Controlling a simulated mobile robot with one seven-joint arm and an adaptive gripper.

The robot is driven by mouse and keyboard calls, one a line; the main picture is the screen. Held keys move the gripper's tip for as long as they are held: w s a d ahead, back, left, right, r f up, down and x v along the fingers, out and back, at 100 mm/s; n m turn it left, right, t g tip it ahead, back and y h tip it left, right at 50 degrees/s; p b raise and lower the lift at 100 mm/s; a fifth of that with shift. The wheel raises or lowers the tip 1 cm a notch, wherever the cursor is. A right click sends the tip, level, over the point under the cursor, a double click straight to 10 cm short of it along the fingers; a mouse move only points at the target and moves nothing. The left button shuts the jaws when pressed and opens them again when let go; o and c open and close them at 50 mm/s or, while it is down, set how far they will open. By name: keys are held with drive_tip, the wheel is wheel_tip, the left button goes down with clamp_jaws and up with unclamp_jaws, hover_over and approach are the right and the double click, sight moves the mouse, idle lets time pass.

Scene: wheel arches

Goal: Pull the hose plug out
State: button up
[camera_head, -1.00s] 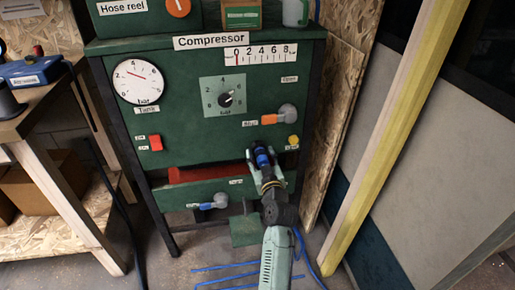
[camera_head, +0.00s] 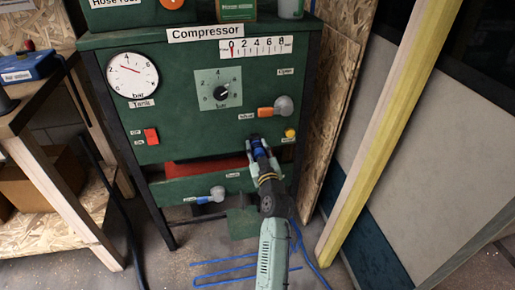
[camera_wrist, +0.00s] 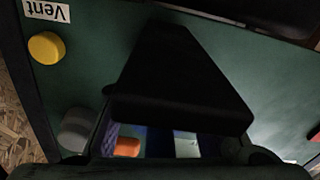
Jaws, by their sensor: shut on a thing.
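The hose plug (camera_head: 257,148), blue with a black end, is between the fingers of my gripper (camera_head: 261,156) in the head view. My gripper is shut on it in front of the lower right of the green compressor panel (camera_head: 190,125). Whether the plug's end is still inside a socket cannot be told, as the plug and fingers cover that spot. In the wrist view a blue part of the plug (camera_wrist: 158,143) shows at the bottom, and a large black shape hides much of the panel.
An orange-handled valve (camera_head: 277,107) and a yellow vent button (camera_head: 290,133) sit close above and right of my gripper. A blue-handled valve (camera_head: 211,195) is lower left. Blue hose (camera_head: 225,269) lies on the floor. A yellow-edged post (camera_head: 382,150) stands at right.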

clamp_jaws()
drive_tip(key=shift+b+v, duration=0.7)
drive_tip(key=shift+v, duration=1.65)
drive_tip(key=o, duration=1.1)
unclamp_jaws()
drive_tip(key=shift+s, duration=0.1)
drive_tip(key=shift+c, duration=0.2)
drive_tip(key=v, duration=1.2)
drive_tip(key=shift+r, duration=0.1)
